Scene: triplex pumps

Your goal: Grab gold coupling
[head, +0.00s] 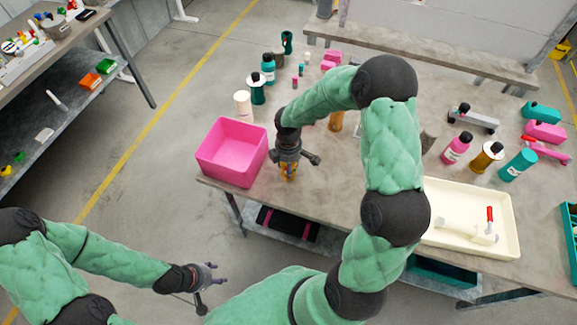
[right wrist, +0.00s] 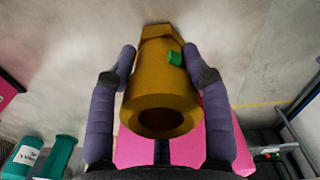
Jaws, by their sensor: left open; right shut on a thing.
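The gold coupling (right wrist: 160,85) is between the two fingers of my right gripper (right wrist: 163,75) in the right wrist view. In the head view my right gripper (head: 288,172) points down near the table's front edge, just right of the pink bin, and is shut on the coupling, which shows as a small gold patch. My left gripper (head: 207,280) is open and empty, low over the floor away from the table.
The pink bin (head: 232,183) stands at the table's left front corner. Several bottles (head: 268,68) stand behind it. A cream tray (head: 450,247) with a red-handled part is at right. An orange-gold item (head: 336,121) stands behind my right arm. Pink and teal bottles (head: 457,148) stand farther right.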

